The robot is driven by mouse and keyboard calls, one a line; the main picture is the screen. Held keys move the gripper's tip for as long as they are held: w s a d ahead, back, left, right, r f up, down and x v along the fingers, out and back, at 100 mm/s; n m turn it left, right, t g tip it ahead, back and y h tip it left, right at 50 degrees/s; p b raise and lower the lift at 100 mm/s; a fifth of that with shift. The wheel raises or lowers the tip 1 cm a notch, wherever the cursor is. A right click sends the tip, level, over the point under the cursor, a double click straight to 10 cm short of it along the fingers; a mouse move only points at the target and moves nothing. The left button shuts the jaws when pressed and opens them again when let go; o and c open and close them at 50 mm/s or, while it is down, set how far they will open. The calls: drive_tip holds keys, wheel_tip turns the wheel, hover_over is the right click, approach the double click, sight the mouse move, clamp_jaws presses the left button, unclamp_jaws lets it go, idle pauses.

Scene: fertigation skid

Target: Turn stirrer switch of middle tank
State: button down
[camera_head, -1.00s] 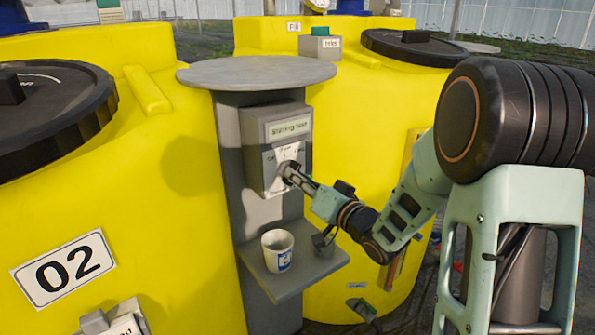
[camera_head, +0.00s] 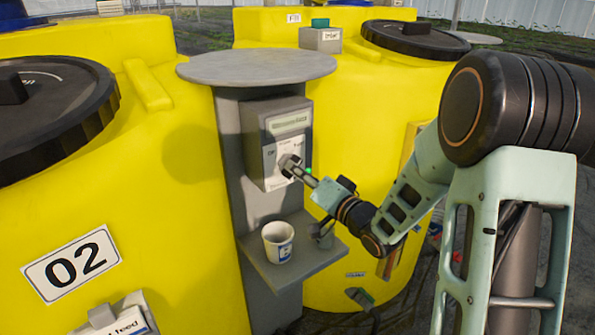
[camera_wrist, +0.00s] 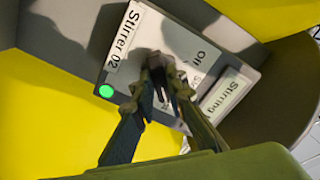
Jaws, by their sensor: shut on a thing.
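The grey stirrer switch box (camera_head: 277,122) is mounted on a grey post between two yellow tanks. In the wrist view its face (camera_wrist: 187,45) carries the label "Stirrer 02" and a lit green lamp (camera_wrist: 106,91). My gripper (camera_head: 289,165) reaches the box front from the right. In the wrist view my gripper (camera_wrist: 158,78) is shut on the dark switch knob (camera_wrist: 155,61), which the fingers mostly hide. The exact knob angle cannot be told. The yellow tank (camera_head: 185,225) at the left bears the number plate "02" (camera_head: 72,263).
A white cup (camera_head: 278,242) stands on the small grey shelf (camera_head: 305,262) below the box, close under my wrist. A round grey plate (camera_head: 257,69) tops the post. Another yellow tank (camera_head: 345,120) stands behind my arm.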

drive_tip(key=c, duration=1.9)
unclamp_jaws()
drive_tip(key=shift+c, duration=0.2)
drive_tip(key=v, duration=1.2)
